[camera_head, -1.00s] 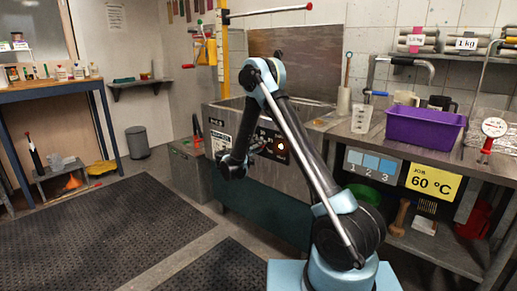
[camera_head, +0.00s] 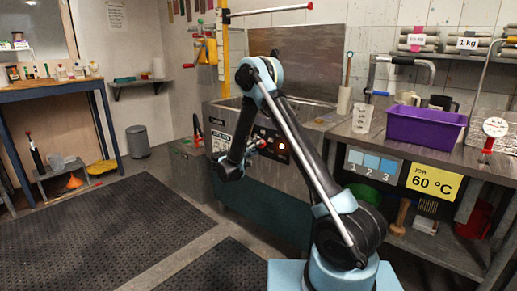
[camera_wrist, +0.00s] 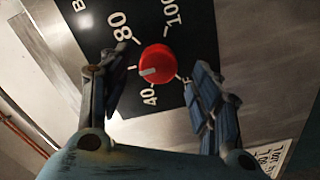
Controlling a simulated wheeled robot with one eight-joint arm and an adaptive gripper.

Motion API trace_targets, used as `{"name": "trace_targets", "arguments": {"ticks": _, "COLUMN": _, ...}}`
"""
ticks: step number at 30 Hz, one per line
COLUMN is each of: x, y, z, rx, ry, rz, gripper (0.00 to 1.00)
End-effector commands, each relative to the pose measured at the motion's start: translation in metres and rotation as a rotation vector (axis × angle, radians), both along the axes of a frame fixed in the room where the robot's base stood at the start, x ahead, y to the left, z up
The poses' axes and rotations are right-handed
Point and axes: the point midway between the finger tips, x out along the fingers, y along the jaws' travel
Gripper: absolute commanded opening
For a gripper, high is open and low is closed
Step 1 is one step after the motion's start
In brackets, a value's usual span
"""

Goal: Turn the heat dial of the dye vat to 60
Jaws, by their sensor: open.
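The dye vat (camera_head: 290,178) is a metal tank with a black dial panel on its front. In the wrist view the red heat dial (camera_wrist: 157,60) sits on the black panel (camera_wrist: 183,40) between my fingers. A pale pointer mark on the dial faces lower left, towards a tick between 80 and 40. The numbers 80, 100 and 40 are readable; no 60 label shows, and my left finger covers part of that side. My gripper (camera_wrist: 161,68) is open around the dial, with gaps to both fingers. In the head view my gripper (camera_head: 256,148) is small, in front of the panel.
A yellow sign (camera_head: 433,182) reads "JOB 60 °C". A glowing lamp (camera_head: 282,146) is on the panel. A bench at right carries a purple bin (camera_head: 425,127) and a clear measuring jug (camera_head: 362,118). Dark mats (camera_head: 100,235) cover clear floor at left.

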Motion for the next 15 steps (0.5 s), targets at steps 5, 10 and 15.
{"name": "trace_targets", "arguments": {"ticks": 5, "x": -0.029, "y": 0.023, "z": 0.000, "rx": 0.000, "ry": 0.000, "rz": 0.004, "gripper": 0.58}}
{"name": "trace_targets", "arguments": {"ticks": 10, "x": -0.052, "y": 0.041, "z": -0.001, "rx": 0.000, "ry": 0.001, "rz": 0.003, "gripper": 0.58}}
{"name": "trace_targets", "arguments": {"ticks": 15, "x": -0.066, "y": 0.053, "z": -0.001, "rx": 0.000, "ry": 0.002, "rz": 0.002, "gripper": 0.58}}
